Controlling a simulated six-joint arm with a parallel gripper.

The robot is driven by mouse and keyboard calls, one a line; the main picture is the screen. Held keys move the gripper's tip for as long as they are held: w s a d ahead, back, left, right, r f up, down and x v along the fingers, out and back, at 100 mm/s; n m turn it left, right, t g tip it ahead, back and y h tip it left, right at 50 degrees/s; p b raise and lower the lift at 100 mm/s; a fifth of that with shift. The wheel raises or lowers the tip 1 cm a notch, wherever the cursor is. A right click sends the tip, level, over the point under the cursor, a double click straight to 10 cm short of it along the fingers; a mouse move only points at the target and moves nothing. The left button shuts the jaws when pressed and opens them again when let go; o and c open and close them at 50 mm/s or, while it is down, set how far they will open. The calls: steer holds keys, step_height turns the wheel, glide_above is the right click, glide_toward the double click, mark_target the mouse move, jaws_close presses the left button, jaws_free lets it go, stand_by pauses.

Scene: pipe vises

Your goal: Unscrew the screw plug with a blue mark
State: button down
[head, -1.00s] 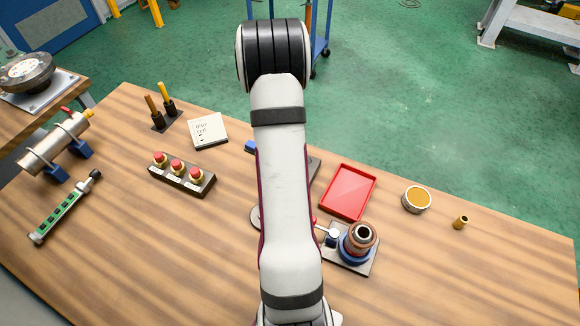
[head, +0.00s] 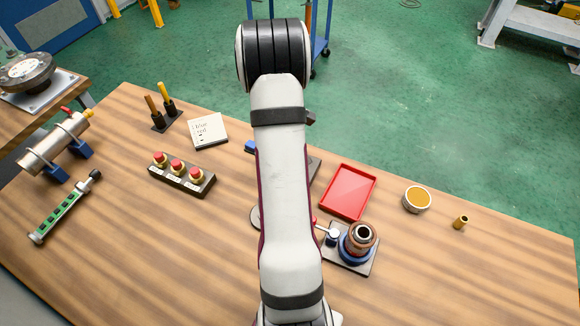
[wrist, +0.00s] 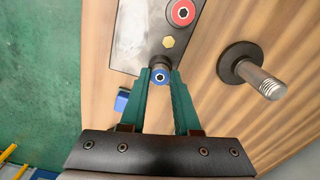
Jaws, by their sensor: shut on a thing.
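The screw plug with a blue mark (wrist: 160,79) has a blue ring around a dark socket and shows in the wrist view. My gripper (wrist: 161,74) has two green fingers, one on each side of this plug, and is shut on it. The plug lies over the near end of a grey metal plate (wrist: 132,35); I cannot tell how far it is screwed in. A plug with a red ring (wrist: 182,12) sits farther up, with a brass hex head (wrist: 169,42) between. In the head view my arm hides the gripper and the plugs.
A threaded post on a round dark base (wrist: 240,66) stands right of the plate. A blue block (wrist: 122,100) is left of the fingers. In the head view, a red tray (head: 348,192) and a copper-coloured fitting on a stand (head: 360,238) are right of my arm.

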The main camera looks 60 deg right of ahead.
steer(key=n, duration=1.4)
steer(key=c, duration=0.7)
jaws_free()
